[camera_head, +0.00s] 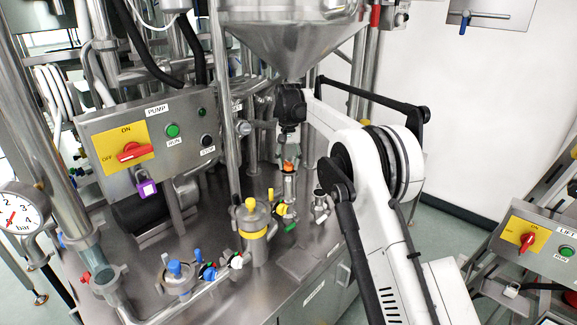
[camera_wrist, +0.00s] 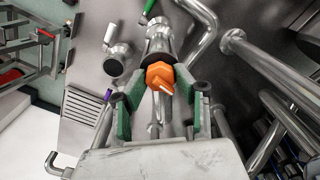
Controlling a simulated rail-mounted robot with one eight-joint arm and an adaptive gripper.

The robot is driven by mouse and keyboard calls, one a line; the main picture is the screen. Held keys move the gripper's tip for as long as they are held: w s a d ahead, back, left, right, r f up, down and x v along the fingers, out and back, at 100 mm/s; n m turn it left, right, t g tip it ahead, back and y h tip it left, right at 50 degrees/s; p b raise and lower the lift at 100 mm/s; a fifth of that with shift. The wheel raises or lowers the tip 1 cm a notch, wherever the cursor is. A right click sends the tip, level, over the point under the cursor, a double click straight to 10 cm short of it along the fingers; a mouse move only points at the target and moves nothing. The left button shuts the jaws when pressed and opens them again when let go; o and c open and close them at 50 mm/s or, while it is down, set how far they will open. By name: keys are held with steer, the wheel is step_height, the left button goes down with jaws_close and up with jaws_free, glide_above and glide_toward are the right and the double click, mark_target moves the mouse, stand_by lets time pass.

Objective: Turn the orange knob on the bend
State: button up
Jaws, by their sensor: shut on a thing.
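The orange knob (camera_wrist: 160,77) sits on the end of a steel pipe bend (camera_wrist: 161,32) in the wrist view. It has a pale pointer mark on its face. In the head view the orange knob (camera_head: 290,166) shows small at the top of the upright steel bend (camera_head: 289,188), below the big funnel. My gripper (camera_wrist: 160,93) has its green-padded fingers on both sides of the knob and is shut on it. The exact pad contact is partly hidden. In the head view my gripper (camera_head: 289,150) comes down on the knob from above, its fingers hard to make out.
A yellow-banded steel canister (camera_head: 252,232) stands left of the bend, with a yellow valve handle (camera_head: 281,209) between. A green handle (camera_head: 291,227) lies at the bend's foot. A vertical steel pipe (camera_head: 227,100) and the funnel (camera_head: 289,35) crowd my arm. A control box (camera_head: 188,112) stands left.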

steer(key=n, duration=0.5)
steer(key=shift+n+b, duration=0.3)
steer(key=shift+b, duration=0.1)
steer(key=shift+n, duration=2.1)
steer(key=o, duration=1.1)
steer(key=shift+r, duration=3.75)
